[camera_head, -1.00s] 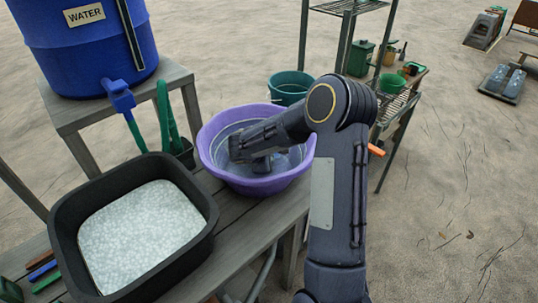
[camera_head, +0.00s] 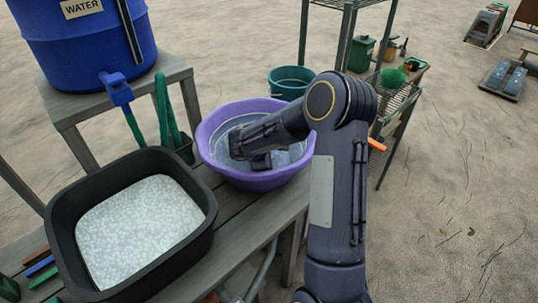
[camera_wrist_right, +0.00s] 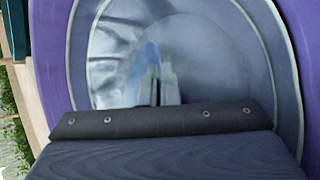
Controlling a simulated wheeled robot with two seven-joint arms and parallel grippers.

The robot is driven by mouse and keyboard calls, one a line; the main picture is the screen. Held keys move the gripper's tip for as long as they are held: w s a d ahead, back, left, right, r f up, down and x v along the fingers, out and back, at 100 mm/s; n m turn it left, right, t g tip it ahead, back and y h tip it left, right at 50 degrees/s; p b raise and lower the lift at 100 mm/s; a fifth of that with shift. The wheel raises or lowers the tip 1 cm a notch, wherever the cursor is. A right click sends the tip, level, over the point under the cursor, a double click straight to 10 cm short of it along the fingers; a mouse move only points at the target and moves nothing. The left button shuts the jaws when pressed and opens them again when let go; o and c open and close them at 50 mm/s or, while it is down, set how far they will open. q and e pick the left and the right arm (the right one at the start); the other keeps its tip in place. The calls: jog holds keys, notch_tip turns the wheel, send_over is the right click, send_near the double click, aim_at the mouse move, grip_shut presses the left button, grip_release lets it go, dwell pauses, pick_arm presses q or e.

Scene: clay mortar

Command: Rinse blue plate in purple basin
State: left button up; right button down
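The purple basin (camera_head: 262,178) stands at the right end of the wooden bench. My right gripper (camera_head: 262,160) reaches down into it, with its fingertips hidden in the head view. In the right wrist view, narrow fingers (camera_wrist_right: 160,88) lie low in the basin (camera_wrist_right: 55,62), close together and blurred as if under water. A round grey-blue surface with pale and dark rings (camera_wrist_right: 225,60) lies around them. I cannot tell whether it is the blue plate or the basin's floor under water, nor whether the fingers grip anything. My left gripper is out of view.
A black tub (camera_head: 190,240) of pale, bubbly liquid stands left of the basin. Behind it are a blue water barrel (camera_head: 85,50) with a tap (camera_head: 117,90) on a stand and a small dark holder (camera_head: 184,150). A teal bucket (camera_head: 290,82) and shelf rack (camera_head: 398,100) stand beyond.

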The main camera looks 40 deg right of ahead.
jog(key=shift+r, duration=0.1)
dwell(0.6)
jog(key=shift+w+a+b, duration=0.1)
jog(key=shift+w+b, duration=0.05)
jog(key=shift+b, duration=0.2)
jog(key=shift+w+a, duration=0.3)
jog(key=shift+a, duration=0.1)
jog(key=shift+b, duration=1.25)
jog(key=shift+s+d, duration=0.4)
jog(key=shift+d, duration=0.1)
